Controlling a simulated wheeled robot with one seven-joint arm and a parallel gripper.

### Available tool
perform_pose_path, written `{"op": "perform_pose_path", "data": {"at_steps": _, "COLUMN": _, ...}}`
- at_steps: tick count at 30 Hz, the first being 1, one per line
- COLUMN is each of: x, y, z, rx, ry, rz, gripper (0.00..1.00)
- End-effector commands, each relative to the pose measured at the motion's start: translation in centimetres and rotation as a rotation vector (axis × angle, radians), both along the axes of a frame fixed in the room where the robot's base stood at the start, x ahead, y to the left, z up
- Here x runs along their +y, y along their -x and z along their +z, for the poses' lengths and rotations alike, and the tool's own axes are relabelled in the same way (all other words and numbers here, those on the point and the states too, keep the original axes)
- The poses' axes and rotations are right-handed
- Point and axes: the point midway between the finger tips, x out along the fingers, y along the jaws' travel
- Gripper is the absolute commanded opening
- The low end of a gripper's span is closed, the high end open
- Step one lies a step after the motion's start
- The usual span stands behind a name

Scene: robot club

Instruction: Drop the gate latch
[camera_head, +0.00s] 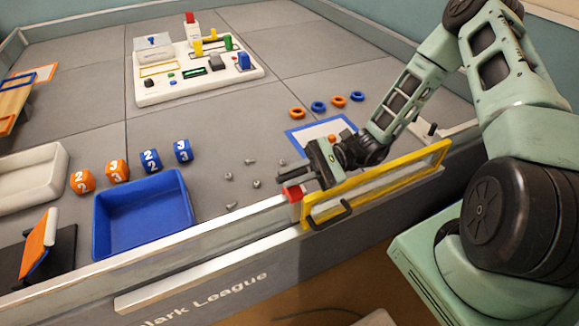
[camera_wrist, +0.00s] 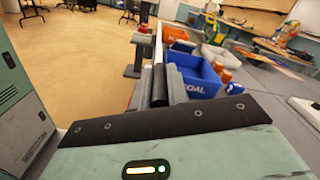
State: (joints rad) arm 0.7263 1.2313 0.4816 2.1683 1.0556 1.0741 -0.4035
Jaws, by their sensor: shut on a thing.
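The yellow-framed gate (camera_head: 378,184) stands at the table's front wall, roughly in line with it. A black handle (camera_head: 329,218) sits on its outer face. A red block (camera_head: 293,193) marks the gate's left end, where the latch is. My gripper (camera_head: 291,181) is at this end, just above the red block, with its dark fingers pointing left. In the wrist view a dark bar (camera_wrist: 159,84) lies between the grey fingers, and my gripper is shut on it. I take this bar for the latch; its far end and seating are hard to see.
Inside the wall stand a blue tray (camera_head: 97,222), numbered orange and blue cubes (camera_head: 117,170), a white tray (camera_head: 18,192) and several small metal parts (camera_head: 256,184). Several rings (camera_head: 318,107) and a white button panel (camera_head: 186,88) are further back.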

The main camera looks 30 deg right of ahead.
Motion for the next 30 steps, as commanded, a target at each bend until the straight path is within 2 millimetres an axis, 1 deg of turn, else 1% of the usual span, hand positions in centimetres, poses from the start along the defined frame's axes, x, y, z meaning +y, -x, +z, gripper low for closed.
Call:
{"op": "perform_pose_path", "data": {"at_steps": 15, "x": -0.1, "y": 3.4, "z": -1.9, "rx": -0.488, "ry": -0.002, "rz": -0.004, "gripper": 0.0}}
{"op": "perform_pose_path", "data": {"at_steps": 24, "x": -0.1, "y": 4.7, "z": -3.7, "rx": -0.76, "ry": 0.0, "rz": -0.005, "gripper": 0.0}}
{"op": "perform_pose_path", "data": {"at_steps": 30, "x": -0.1, "y": 5.3, "z": -4.7, "rx": -0.904, "ry": 0.0, "rz": -0.004, "gripper": 0.0}}
